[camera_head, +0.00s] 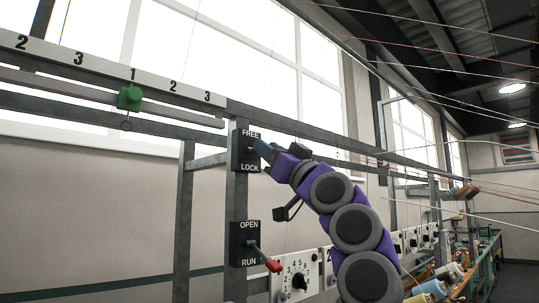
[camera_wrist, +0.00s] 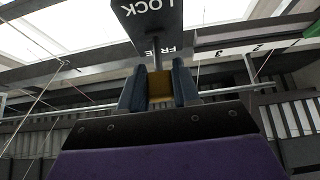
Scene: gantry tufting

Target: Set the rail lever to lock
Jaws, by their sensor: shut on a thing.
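The rail lever's black plate (camera_head: 245,151) is on a grey post, with FREE at its top and LOCK at its bottom. My gripper (camera_head: 262,149) is at the plate, about midway between the two words, and hides most of the lever in the head view. In the wrist view the blue fingers (camera_wrist: 159,88) are shut on the lever's yellow-brown handle (camera_wrist: 160,87). A thin lever shaft (camera_wrist: 155,52) runs from the handle to the plate (camera_wrist: 146,14). The lever's exact angle cannot be told.
A second black plate (camera_head: 243,243) marked OPEN and RUN, with a red-tipped lever (camera_head: 272,265), is below on the same post. A numbered rail (camera_head: 100,72) with a green slider (camera_head: 130,98) is at upper left. Dial panels (camera_head: 296,277) stand at lower right. Threads cross overhead.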

